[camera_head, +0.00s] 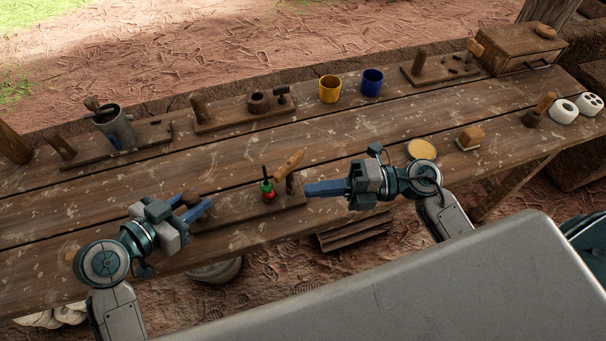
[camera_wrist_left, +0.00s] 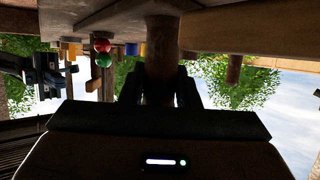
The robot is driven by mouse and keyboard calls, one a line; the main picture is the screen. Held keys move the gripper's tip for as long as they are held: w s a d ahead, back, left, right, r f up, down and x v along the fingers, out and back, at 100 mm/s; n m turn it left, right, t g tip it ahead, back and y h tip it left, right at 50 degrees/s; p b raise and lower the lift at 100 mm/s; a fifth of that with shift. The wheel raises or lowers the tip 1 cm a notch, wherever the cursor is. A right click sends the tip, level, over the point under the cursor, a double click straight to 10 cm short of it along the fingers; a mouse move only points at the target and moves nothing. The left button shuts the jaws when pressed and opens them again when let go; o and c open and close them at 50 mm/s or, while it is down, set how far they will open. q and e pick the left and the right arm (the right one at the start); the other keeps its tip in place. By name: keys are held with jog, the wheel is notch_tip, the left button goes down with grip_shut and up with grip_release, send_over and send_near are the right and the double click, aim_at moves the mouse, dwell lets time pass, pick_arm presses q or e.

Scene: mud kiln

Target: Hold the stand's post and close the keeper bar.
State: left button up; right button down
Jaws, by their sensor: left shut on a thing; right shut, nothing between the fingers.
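The near stand's base (camera_head: 240,212) lies along the front of the table. Its brown post (camera_wrist_left: 162,60) is upright at the left end. My left gripper (camera_head: 197,207) is shut around that post, a finger on each side in the left wrist view. The light wooden keeper bar (camera_head: 290,163) slants up and to the right at the stand's right end, raised off the base. A red and green piece (camera_head: 267,190) sits beside it; it also shows in the left wrist view (camera_wrist_left: 103,52). My right gripper (camera_head: 310,189) is shut and empty just right of the stand's end.
Other stands with posts line the back, one with a grey mug (camera_head: 117,130). A yellow mug (camera_head: 330,88), a blue mug (camera_head: 372,82) and a wooden box (camera_head: 522,48) stand there too. A yellow disc (camera_head: 422,149) and small block (camera_head: 471,136) lie right. The mid-table is mostly clear.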

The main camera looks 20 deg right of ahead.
aim_at(282, 178)
jog(key=shift+w+a, duration=0.6)
jog(key=shift+w, duration=0.25)
jog(key=shift+w+a, duration=0.6)
jog(key=shift+w, duration=0.25)
jog(key=m+t, duration=0.1)
jog(key=a+m+t+h, duration=0.1)
jog(key=t, duration=0.1)
jog(key=shift+w+m+t, duration=0.15)
jog(key=shift+m+t, duration=0.15)
jog(key=shift+a+r, duration=0.1)
jog(key=shift+a, duration=0.3)
